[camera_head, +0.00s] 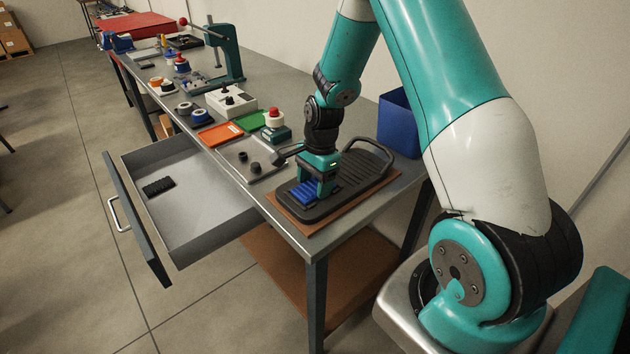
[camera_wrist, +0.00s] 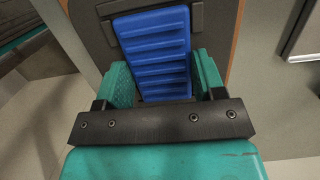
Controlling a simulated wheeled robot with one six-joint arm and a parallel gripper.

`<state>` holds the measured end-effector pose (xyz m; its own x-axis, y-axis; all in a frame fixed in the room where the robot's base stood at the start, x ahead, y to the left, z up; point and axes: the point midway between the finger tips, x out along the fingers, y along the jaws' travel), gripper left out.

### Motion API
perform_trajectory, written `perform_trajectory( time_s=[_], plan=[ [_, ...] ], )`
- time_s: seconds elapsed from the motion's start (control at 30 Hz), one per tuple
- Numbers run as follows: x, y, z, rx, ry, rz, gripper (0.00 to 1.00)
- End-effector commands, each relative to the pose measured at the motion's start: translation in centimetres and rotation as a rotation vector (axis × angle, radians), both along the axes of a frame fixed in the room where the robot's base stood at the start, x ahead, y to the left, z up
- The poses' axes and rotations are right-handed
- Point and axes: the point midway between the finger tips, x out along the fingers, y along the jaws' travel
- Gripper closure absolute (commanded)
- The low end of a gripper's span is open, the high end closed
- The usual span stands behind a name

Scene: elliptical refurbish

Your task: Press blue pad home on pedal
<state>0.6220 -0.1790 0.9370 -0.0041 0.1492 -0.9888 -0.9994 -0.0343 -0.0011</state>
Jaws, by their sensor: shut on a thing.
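The blue ribbed pad (camera_head: 306,192) is between the fingers of my gripper (camera_head: 314,188), low over the black pedal (camera_head: 345,186). In the wrist view the pad (camera_wrist: 153,52) stands between the two teal fingers of my gripper (camera_wrist: 154,82), which are shut on its sides. The dark pedal surface (camera_wrist: 97,28) shows around the pad there. Whether the pad's underside touches the pedal or sits fully flat cannot be seen. The pedal lies on a brown mat (camera_head: 287,222) at the near end of the bench.
An open drawer (camera_head: 190,205) sticks out on the left with a black ribbed pad (camera_head: 158,186) inside. Orange (camera_head: 220,134) and green (camera_head: 250,121) trays and a red-topped button box (camera_head: 275,125) stand behind the pedal. A blue bin (camera_head: 398,122) is at the right.

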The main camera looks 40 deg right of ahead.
Motion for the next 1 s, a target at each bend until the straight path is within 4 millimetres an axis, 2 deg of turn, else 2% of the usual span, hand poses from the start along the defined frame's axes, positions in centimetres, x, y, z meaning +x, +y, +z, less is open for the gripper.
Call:
perform_trajectory(
  time_s=[0.1, 0.13, 0.2, 0.27, 0.53, 0.67, 0.77, 1.0],
  plan=[
    [0.0, 0.0, 0.0, 0.000, 0.000, 0.000, 0.61],
    [0.0, 0.0, 0.0, 0.000, 0.000, 0.000, 0.35],
    [0.0, 0.0, 0.0, 0.000, 0.000, 0.000, 0.19],
    [0.0, 0.0, 0.0, 0.000, 0.000, 0.000, 0.07],
    [0.0, 0.0, 0.0, 0.000, 0.000, 0.000, 0.07],
    [0.1, -0.2, 0.9, -0.001, -0.002, 0.000, 0.07],
    [0.1, -0.4, 2.6, -0.002, -0.006, -0.001, 0.07],
    [0.1, -1.4, 8.6, -0.003, -0.007, -0.002, 0.07]
  ],
)
